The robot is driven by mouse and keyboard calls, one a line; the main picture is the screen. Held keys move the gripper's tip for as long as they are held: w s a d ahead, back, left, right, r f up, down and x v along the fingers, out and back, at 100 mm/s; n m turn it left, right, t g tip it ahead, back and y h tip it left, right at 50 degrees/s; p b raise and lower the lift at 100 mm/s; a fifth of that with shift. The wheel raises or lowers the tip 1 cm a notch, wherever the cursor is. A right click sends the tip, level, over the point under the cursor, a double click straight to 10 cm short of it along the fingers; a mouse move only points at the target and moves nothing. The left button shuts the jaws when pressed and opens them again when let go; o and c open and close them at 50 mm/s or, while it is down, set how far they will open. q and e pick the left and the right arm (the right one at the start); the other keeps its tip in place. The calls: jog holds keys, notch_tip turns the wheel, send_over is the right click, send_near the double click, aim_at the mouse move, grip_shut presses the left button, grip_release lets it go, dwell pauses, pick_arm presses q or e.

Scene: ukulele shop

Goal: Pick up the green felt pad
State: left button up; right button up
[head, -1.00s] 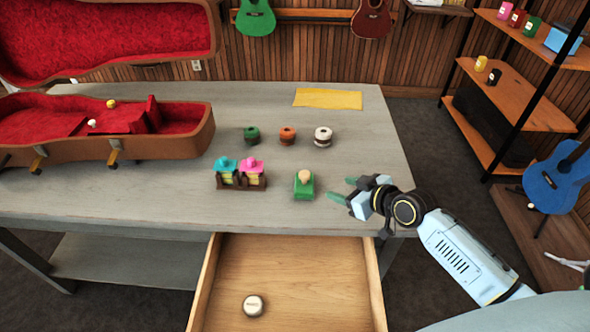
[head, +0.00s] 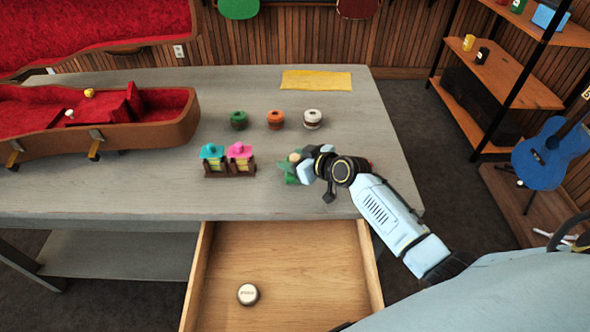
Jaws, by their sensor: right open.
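The green felt pad (head: 290,172), a small green block with a pale round knob on top, is on the grey table near its front edge. My right gripper (head: 295,170) is open at the pad, reaching in from the right. Its jaws and wrist cover much of the pad, so I cannot tell whether the fingers touch it. My left gripper is out of view.
A holder with cyan-topped and pink-topped pieces (head: 228,170) stands just left. Green (head: 239,120), orange (head: 275,119) and white (head: 313,119) round pieces sit behind. A yellow cloth (head: 316,80) lies farther back. The open drawer (head: 285,275) below holds a round cap (head: 248,294).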

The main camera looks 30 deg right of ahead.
jog(key=shift+x, duration=0.85)
jog(key=shift+s, duration=0.1)
jog(key=c, duration=1.1)
